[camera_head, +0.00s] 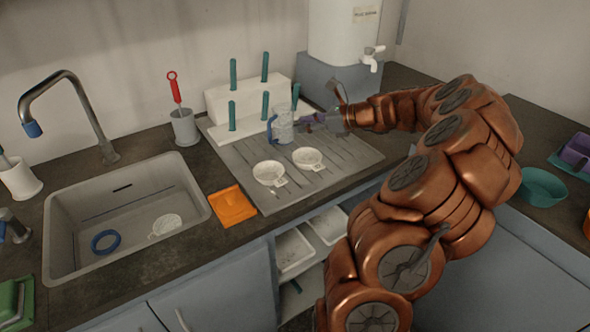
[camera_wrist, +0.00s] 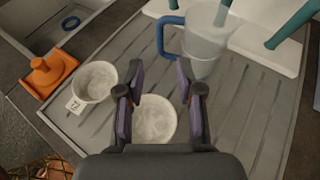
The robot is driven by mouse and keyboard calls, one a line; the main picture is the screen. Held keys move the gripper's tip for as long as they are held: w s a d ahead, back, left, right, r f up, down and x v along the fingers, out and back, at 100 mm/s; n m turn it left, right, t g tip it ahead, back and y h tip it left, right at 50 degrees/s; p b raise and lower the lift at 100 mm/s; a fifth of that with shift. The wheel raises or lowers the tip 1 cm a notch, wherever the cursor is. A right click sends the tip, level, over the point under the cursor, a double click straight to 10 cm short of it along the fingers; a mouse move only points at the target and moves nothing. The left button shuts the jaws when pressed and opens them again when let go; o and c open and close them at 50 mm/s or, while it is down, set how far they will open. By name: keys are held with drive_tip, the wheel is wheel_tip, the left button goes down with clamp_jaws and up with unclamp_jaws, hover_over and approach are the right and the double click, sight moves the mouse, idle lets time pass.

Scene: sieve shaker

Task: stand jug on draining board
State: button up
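The clear jug (camera_head: 284,128) with a blue handle stands upright on the grey ribbed draining board (camera_head: 345,160), in front of the white peg rack. In the wrist view the jug (camera_wrist: 207,45) is beyond my fingertips, its handle to the left. The board (camera_wrist: 120,48) fills the middle there. My gripper (camera_head: 312,122) is just right of the jug in the head view. In the wrist view my gripper (camera_wrist: 160,80) has its two fingers well apart with nothing held between them. The exact gap between fingertips and jug is hard to tell.
Two white sieve cups (camera_head: 269,173) (camera_head: 308,158) sit on the board's front part. The peg rack (camera_head: 240,105) stands behind. An orange piece (camera_head: 232,206) lies left of the board, by the sink (camera_head: 75,250). A brush holder (camera_head: 185,127) and water tank (camera_head: 340,35) stand at the back.

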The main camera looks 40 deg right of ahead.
drive_tip(key=s+a+r+n+g+y, duration=0.2)
drive_tip(key=a+n+g, duration=0.5)
drive_tip(key=a, duration=1.2)
drive_tip(key=s+a+f+n+g, duration=0.2)
drive_tip(key=s+a+n, duration=0.65)
drive_tip(key=a, duration=0.35)
drive_tip(key=s+a+f+n+g+h, duration=0.2)
drive_tip(key=s+n, duration=0.2)
drive_tip(key=s, duration=0.3)
drive_tip(key=s+a+f+n+g+h, duration=0.2)
drive_tip(key=s+a+n, duration=0.1)
drive_tip(key=s+n, duration=0.3)
drive_tip(key=s+d+f+n+g+h, duration=0.1)
drive_tip(key=s+d+n+h, duration=0.3)
drive_tip(key=s, duration=0.7)
drive_tip(key=shift+s+d+f+n, duration=0.25)
drive_tip(key=shift+f+n, duration=0.1)
drive_tip(key=shift+f, duration=0.3)
wheel_tip(320, 180, up, 14)
drive_tip(key=p, duration=1.2)
drive_tip(key=shift+w+f+p, duration=0.25)
drive_tip(key=shift+w+p, duration=0.1)
